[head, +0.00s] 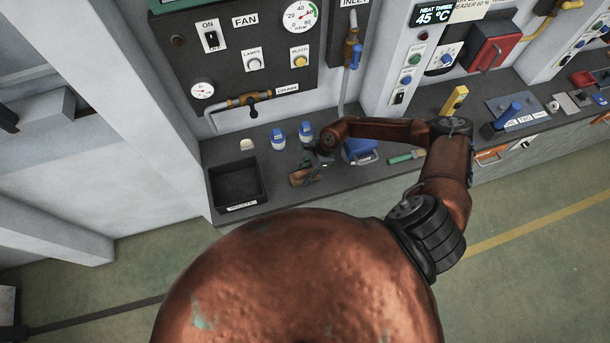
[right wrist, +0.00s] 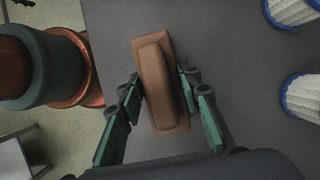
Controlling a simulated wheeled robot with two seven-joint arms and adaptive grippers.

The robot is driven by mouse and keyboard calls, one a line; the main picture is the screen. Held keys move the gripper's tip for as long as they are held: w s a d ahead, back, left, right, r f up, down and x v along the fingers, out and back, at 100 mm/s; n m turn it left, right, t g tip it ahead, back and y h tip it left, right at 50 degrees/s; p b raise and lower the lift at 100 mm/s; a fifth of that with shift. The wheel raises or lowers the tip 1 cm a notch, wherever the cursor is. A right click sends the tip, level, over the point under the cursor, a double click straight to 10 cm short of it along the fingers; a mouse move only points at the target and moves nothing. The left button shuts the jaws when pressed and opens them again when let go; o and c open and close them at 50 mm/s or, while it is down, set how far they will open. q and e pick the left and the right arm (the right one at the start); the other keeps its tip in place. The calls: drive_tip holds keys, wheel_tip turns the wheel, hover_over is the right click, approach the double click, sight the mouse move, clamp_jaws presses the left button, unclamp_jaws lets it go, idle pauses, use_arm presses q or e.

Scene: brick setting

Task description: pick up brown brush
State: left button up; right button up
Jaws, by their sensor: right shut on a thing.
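The brown brush (head: 300,177) is at the front of the dark counter, just right of the black tray. In the right wrist view the brush (right wrist: 158,85) is a brown block with a raised rounded grip along its middle. My right gripper (head: 314,163) is over it, partly hiding it in the head view. In the right wrist view the green fingers of my right gripper (right wrist: 161,84) are closed on the brush's two sides. I cannot tell whether the brush is clear of the counter. My left gripper is not in view.
The black tray (head: 238,186) stands left of the brush. Two blue-topped white jars (head: 278,139) (head: 306,131) stand behind. A blue object (head: 358,153) and a green-handled tool (head: 405,157) lie to the right. The counter's front edge is close to the brush.

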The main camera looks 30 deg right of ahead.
drive_tip(key=shift+r, duration=0.1)
drive_tip(key=shift+w+r, duration=0.1)
drive_tip(key=shift+r, duration=0.35)
drive_tip(key=s+a+r+b, duration=0.1)
drive_tip(key=s+r+b, duration=0.3)
drive_tip(key=s+r, duration=0.8)
drive_tip(key=shift+s+a, duration=0.3)
drive_tip(key=shift+s, duration=0.75)
